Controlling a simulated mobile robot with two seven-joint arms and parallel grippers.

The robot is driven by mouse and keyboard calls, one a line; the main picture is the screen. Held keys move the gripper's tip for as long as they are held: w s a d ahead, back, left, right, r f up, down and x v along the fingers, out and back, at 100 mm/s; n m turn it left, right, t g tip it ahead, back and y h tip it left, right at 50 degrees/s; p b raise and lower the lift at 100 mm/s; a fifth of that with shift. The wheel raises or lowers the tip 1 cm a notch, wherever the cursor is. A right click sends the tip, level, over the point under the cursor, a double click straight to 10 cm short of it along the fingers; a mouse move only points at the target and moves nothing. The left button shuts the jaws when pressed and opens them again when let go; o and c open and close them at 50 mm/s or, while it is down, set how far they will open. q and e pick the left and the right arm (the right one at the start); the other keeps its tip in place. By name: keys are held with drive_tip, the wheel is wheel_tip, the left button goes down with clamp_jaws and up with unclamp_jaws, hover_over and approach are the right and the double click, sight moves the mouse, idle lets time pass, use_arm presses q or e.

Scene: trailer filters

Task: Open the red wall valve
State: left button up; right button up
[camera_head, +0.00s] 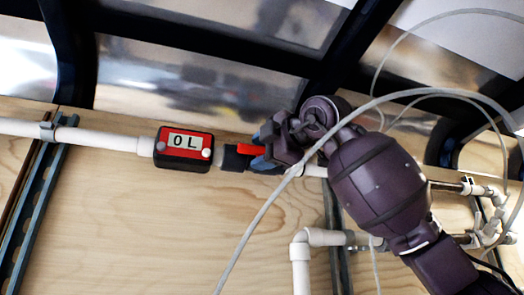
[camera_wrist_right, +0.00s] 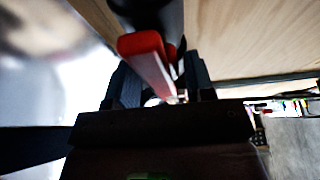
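The red wall valve handle (camera_head: 251,150) shows as a short red strip on the white pipe, just right of the red meter; the rest is hidden behind my right gripper. In the right wrist view the red handle (camera_wrist_right: 143,46) points toward the camera, between the two dark fingers. My right gripper (camera_head: 268,150) is at the valve, and its fingers (camera_wrist_right: 161,78) stand apart on either side of the handle. Contact between fingers and handle is not clear. My left gripper is not in view.
The red and black meter (camera_head: 184,149) reads "0 L". A white pipe (camera_head: 90,136) runs along the plywood wall (camera_head: 150,230). Loose pale hoses (camera_head: 256,222) cross in front of the wall and my right arm. More pipes and fittings (camera_head: 487,230) are at the right.

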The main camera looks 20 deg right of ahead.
drive_tip(key=v, duration=1.1)
drive_tip(key=shift+b, duration=0.4)
drive_tip(key=shift+w, duration=0.1)
